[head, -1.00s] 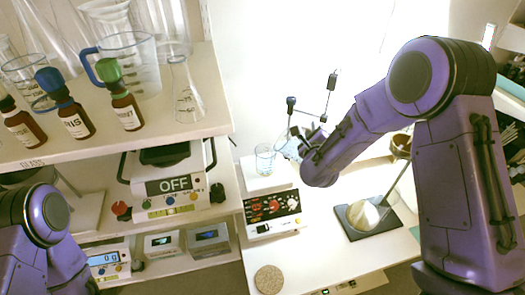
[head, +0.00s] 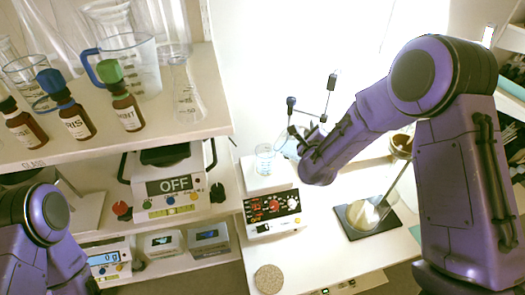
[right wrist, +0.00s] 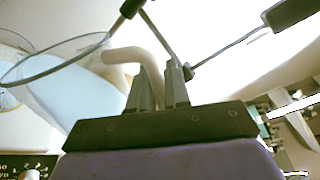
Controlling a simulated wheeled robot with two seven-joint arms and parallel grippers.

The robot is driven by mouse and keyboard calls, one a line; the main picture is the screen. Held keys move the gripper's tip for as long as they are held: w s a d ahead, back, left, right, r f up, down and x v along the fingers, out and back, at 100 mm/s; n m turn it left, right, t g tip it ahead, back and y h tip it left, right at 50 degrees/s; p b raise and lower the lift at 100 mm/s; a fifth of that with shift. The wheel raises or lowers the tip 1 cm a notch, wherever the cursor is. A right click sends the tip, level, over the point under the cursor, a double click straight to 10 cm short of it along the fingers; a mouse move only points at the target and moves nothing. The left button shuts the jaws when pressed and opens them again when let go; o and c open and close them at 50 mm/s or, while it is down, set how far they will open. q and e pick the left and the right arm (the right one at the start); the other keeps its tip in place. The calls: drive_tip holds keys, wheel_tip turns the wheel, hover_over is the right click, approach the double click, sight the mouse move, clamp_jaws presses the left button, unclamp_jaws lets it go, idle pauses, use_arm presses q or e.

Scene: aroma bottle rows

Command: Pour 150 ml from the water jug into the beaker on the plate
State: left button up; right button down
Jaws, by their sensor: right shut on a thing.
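The clear beaker (head: 264,158) stands upright on the white top of the plate (head: 262,181), which has a dark knobbed front panel (head: 272,206). My right gripper (head: 303,141) is just right of the beaker and holds the water jug (head: 287,147), largely hidden by the arm in the head view. In the right wrist view my fingers (right wrist: 160,88) are shut on the jug's beige handle (right wrist: 134,58). The jug (right wrist: 72,92) holds light-blue water and looks tilted, its rim towards the beaker (right wrist: 8,100) at the left edge. Whether water is flowing, I cannot tell. My left gripper is out of view.
A stand with thin rods and clamps (head: 329,98) rises behind the jug. A glass flask (head: 362,213) sits on a dark pad at right. Shelves at left hold dropper bottles (head: 124,108), glassware and a device marked OFF (head: 172,184). A round cork mat (head: 269,279) lies in front.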

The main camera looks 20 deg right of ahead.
drive_tip(key=shift+w+a+r, duration=0.1)
drive_tip(key=shift+r, duration=0.15)
idle(0.5)
drive_tip(key=shift+r, duration=0.1)
idle(2.2)
drive_tip(key=shift+d+f+b, duration=0.2)
drive_tip(key=shift+f+b, duration=0.6)
drive_tip(key=shift+b, duration=0.4)
drive_tip(key=shift+s+d+f+m+b, duration=0.25)
drive_tip(key=shift+f+m+b, duration=0.15)
drive_tip(key=shift+b, duration=0.2)
drive_tip(key=shift+s+d+f+m+b, duration=0.1)
drive_tip(key=shift+d+f+m+b, duration=0.1)
drive_tip(key=shift+f+m+b, duration=0.3)
drive_tip(key=shift+d+r+b, duration=0.1)
drive_tip(key=shift+b, duration=0.2)
drive_tip(key=shift+s+r+t, duration=0.1)
drive_tip(key=shift+t, duration=0.2)
